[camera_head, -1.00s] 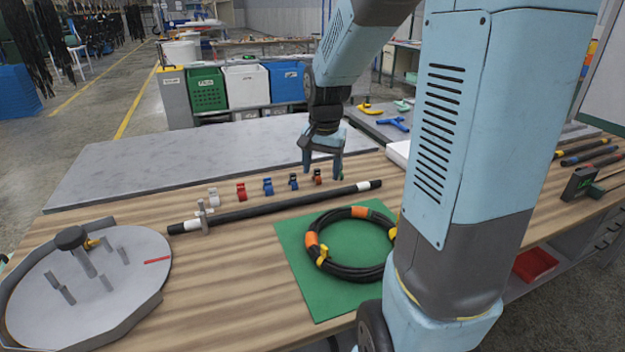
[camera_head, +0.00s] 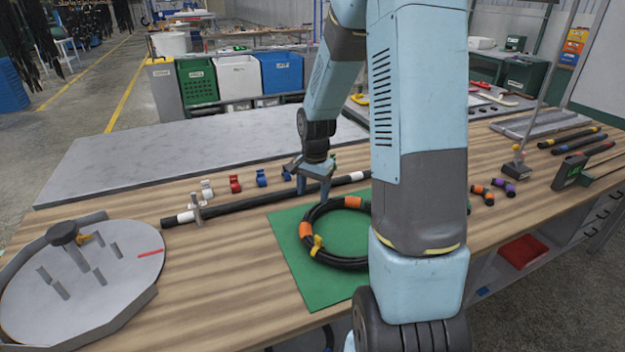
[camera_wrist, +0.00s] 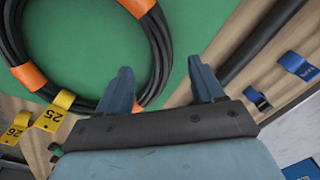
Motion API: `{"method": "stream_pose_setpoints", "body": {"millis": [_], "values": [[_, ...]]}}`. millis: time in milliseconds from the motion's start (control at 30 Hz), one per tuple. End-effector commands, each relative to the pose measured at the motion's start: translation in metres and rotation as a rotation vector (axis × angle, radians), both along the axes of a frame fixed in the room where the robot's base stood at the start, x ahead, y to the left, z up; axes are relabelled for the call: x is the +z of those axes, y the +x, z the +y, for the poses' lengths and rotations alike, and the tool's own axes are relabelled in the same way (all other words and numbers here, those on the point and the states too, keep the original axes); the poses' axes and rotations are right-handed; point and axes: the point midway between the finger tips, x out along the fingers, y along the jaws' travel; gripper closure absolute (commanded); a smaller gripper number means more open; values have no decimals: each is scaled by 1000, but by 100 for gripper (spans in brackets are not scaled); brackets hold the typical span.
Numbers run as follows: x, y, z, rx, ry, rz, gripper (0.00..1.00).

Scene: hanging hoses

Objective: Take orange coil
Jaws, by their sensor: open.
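The orange coil is a ring of black hose with orange bands (camera_head: 318,221) and a yellow tag, lying flat on the green mat (camera_head: 300,280). My arm hides its right part in the head view. My gripper (camera_head: 313,194) is open and empty, pointing down over the coil's far edge. In the wrist view the coil (camera_wrist: 90,101) fills the upper left, with orange bands and yellow tags, one reading 25. One side of its ring passes between the spread fingers (camera_wrist: 158,72) in that picture. I cannot tell how high the fingertips are above it.
A long black rod (camera_head: 250,203) lies behind the coil. A row of small coloured clips (camera_head: 235,184) stands behind it. A round grey pegged plate (camera_head: 130,275) sits at the left. Small orange and purple pieces (camera_head: 482,192) lie right of my arm. Bare wood separates plate and mat.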

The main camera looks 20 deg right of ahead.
Motion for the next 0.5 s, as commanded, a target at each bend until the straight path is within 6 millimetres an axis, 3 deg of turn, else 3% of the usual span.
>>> {"method": "stream_pose_setpoints", "body": {"millis": [300, 500], "values": [[-50, 1, 1, 0, 1, 3, 33], [-69, 2, 2, -1, 0, 1, 33]]}}
